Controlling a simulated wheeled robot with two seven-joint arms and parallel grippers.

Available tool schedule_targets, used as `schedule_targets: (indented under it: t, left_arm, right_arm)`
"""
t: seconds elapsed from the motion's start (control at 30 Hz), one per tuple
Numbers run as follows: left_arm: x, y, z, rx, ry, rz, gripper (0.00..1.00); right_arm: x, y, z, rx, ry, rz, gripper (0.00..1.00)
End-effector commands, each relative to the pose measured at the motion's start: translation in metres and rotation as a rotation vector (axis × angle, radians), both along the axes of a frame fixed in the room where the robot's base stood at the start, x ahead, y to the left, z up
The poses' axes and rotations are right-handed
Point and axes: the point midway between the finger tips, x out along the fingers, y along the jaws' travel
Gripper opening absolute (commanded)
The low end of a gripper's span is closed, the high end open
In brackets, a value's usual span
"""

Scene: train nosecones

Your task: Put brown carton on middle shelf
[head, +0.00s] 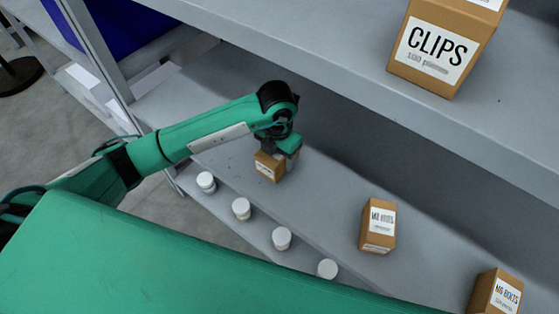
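A small brown carton (267,170) with a white label stands on the grey shelf (325,195) below the upper shelf. My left gripper (281,153) is right at the top of this carton and hides part of it. I cannot make out the fingertips or whether they are closed on it. The carton seems to rest on the shelf or very close above it. Another brown carton (378,226) labelled M8 or M6 bolts stands further right on this level. My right gripper is not in view.
A CLIPS carton (432,50) stands on the upper shelf (330,55), whose edge overhangs the level below. Another bolts carton (497,294) is at lower right. A blue bin (115,25) is at upper left.

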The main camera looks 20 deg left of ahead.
Motion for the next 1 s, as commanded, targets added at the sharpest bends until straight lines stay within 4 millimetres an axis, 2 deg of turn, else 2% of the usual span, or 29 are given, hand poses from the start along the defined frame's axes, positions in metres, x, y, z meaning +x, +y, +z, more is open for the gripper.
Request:
schedule_targets:
  t: [0.2, 0.3, 0.57, 0.73, 0.77, 0.8, 0.87, 1.0]
  left_arm:
    - [-0.001, 0.000, -0.028, -0.001, 0.004, 0.000, 0.26]
    - [0.000, 0.000, -0.035, 0.000, 0.000, -0.002, 0.26]
    - [0.000, 0.000, -0.036, 0.000, -0.001, -0.002, 0.26]
    - [0.000, 0.000, -0.038, 0.000, -0.001, -0.002, 0.26]
    - [0.000, 0.000, -0.038, 0.000, 0.000, -0.002, 0.66]
    - [0.000, 0.000, -0.038, 0.000, 0.000, -0.002, 0.74]
    - [0.000, 0.000, -0.038, 0.000, 0.000, -0.002, 0.82]
    - [0.000, 0.000, -0.038, 0.000, 0.000, -0.002, 0.82]
  right_arm:
    - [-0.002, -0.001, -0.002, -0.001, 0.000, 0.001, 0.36]
    - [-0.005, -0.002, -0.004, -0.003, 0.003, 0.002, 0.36]
    - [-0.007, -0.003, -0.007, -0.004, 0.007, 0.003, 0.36]
    - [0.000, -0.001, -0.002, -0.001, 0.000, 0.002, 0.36]
    - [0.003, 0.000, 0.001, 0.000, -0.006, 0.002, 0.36]
    - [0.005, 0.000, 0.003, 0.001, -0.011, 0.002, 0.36]
    - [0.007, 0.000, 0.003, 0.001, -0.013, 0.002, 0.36]
    - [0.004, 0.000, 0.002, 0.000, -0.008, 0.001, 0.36]
